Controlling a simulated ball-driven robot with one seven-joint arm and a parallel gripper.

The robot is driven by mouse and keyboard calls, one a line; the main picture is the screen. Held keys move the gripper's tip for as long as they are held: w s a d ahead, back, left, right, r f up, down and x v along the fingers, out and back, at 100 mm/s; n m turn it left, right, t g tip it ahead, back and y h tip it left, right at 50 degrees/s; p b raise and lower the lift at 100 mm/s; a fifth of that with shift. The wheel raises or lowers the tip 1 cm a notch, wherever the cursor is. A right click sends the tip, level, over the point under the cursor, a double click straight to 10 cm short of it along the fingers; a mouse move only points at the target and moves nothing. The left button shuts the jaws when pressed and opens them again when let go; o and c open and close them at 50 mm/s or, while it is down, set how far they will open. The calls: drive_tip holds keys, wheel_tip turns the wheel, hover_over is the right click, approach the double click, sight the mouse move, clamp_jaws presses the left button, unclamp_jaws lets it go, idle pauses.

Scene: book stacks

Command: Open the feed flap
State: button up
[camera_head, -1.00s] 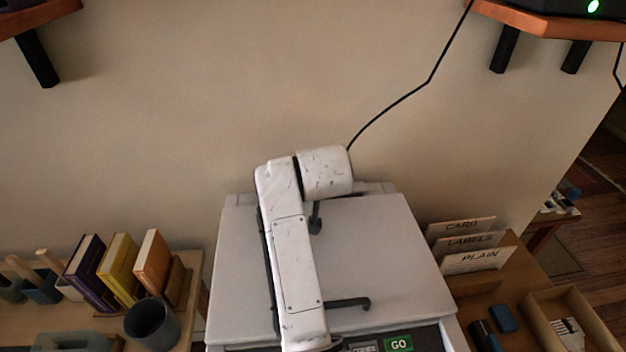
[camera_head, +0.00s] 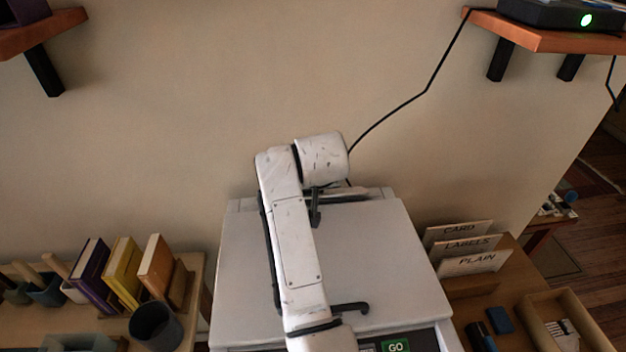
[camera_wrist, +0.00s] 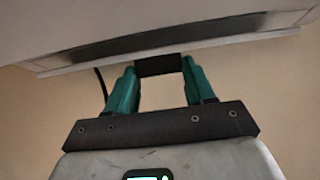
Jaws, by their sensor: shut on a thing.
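A pale grey machine (camera_head: 380,250) with a flat lid stands in the middle of the head view. In the wrist view, my gripper (camera_wrist: 159,67) has teal fingers shut on a short dark tab (camera_wrist: 160,66). The tab sits at the edge of a pale panel (camera_wrist: 215,30), which looks like the feed flap; a long dark strip runs along it. In the head view my white arm crosses the lid and hides part of the machine's back edge and my gripper. How far the flap stands open cannot be told.
A green GO button (camera_head: 396,347) is at the machine's front. Books (camera_head: 122,272) and a dark cup (camera_head: 156,326) stand left. Labelled dividers (camera_head: 470,262) and an open box (camera_head: 565,318) are right. A black cable (camera_head: 400,108) runs down the wall behind.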

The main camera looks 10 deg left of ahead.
drive_tip(key=shift+w+a+r+g+h+p, duration=0.1)
drive_tip(key=shift+w+r+g+h+p, duration=0.15)
drive_tip(key=shift+g, duration=0.3)
drive_tip(key=shift+w+a+g+h+p, duration=0.1)
drive_tip(key=shift+w+g, duration=0.2)
drive_tip(key=shift+g, duration=0.25)
drive_tip(key=shift+w+g+b, duration=0.35)
drive_tip(key=shift+g+b, duration=0.3)
drive_tip(key=shift+g, duration=0.05)
drive_tip(key=shift+w+a+g+h+b, duration=0.15)
drive_tip(key=shift+w+g+h+b, duration=0.1)
drive_tip(key=shift+g+b, duration=0.4)
drive_tip(key=o, duration=1)
drive_tip(key=shift+o, duration=0.2)
drive_tip(key=shift+r, duration=0.15)
drive_tip(key=b+v, duration=0.1)
drive_tip(key=v, duration=0.9)
drive_tip(key=shift+s+r, duration=0.25)
